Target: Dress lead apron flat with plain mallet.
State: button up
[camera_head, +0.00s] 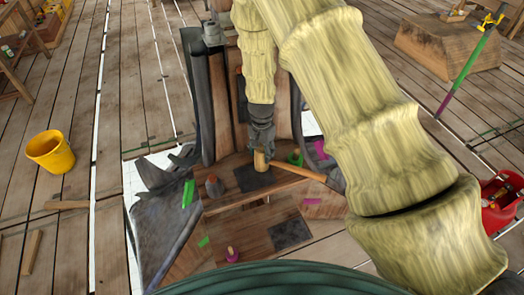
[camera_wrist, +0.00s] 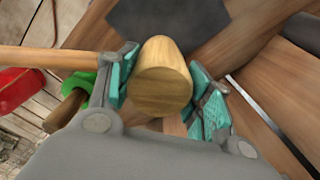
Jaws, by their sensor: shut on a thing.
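A plain wooden mallet has a pale, rounded head (camera_head: 261,161) and a handle (camera_head: 301,172) running off to the right in the head view. My gripper (camera_head: 261,146) points down and is shut on the mallet head. In the wrist view, the head (camera_wrist: 162,80) sits between the teal finger pads of my gripper (camera_wrist: 165,92), and the handle (camera_wrist: 55,60) runs left. A dark grey flat patch (camera_head: 254,179) lies on the wood just below the mallet; it also shows in the wrist view (camera_wrist: 165,22). Crumpled grey sheet (camera_head: 160,228) spreads at left. I cannot tell which is the lead apron.
A second dark square (camera_head: 290,234) lies nearer. Green (camera_head: 188,193) and magenta (camera_head: 232,254) pieces and a grey-topped tool (camera_head: 213,186) stand around. A green-purple pole (camera_head: 468,68) leans at upper right.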

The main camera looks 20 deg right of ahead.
jog(key=shift+r, duration=0.15)
jog(key=shift+r+p, duration=1.35)
jog(key=shift+r, duration=0.7)
jog(key=shift+f, duration=0.15)
jog(key=shift+f+b, duration=1.2)
jog(key=shift+f, duration=0.95)
jog(key=shift+r, duration=0.15)
grip_shut()
jog(key=shift+r+p, duration=1.4)
jog(key=shift+r, duration=0.7)
